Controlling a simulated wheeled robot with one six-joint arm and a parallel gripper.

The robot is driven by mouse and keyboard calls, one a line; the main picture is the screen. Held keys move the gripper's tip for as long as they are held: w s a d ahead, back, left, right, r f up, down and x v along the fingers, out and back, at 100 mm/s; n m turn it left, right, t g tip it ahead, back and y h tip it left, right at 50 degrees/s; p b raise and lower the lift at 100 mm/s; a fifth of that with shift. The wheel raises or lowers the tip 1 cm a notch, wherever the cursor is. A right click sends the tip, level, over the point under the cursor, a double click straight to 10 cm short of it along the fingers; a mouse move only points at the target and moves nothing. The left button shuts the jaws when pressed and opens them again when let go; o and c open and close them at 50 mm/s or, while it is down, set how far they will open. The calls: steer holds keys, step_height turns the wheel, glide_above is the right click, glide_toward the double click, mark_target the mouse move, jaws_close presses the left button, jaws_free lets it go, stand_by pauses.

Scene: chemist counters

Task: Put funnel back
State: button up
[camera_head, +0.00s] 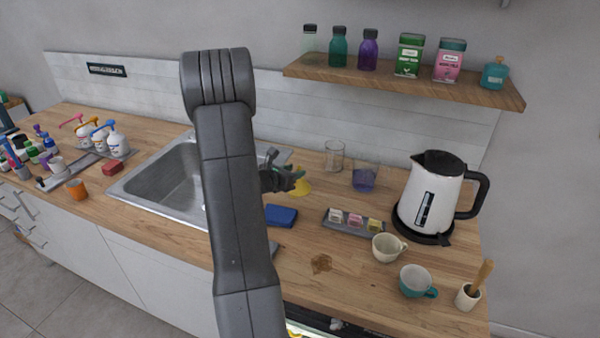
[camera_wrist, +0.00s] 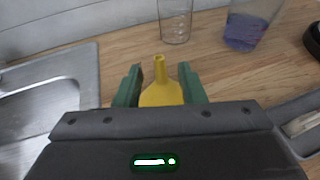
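The yellow funnel (camera_head: 304,187) sits on the wooden counter right of the sink, wide end down as far as I can see. In the wrist view the funnel (camera_wrist: 161,94) has its spout pointing up the picture, between my two green fingers. My gripper (camera_wrist: 160,84) is open, with a finger on each side of the funnel; its lower part is hidden behind the gripper body. In the head view my gripper (camera_head: 293,180) is just left of the funnel and partly covers it. I cannot tell whether a finger touches it.
A clear glass (camera_head: 334,156) and a glass of purple liquid (camera_head: 364,178) stand behind and to the right. A blue sponge (camera_head: 281,215), a grey tray (camera_head: 340,228), a white kettle (camera_head: 428,195) and cups are nearby. The sink (camera_head: 165,184) lies left. A wall shelf (camera_head: 400,83) holds bottles.

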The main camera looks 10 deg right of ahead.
steer(key=b+v, duration=0.1)
steer(key=v, duration=0.6)
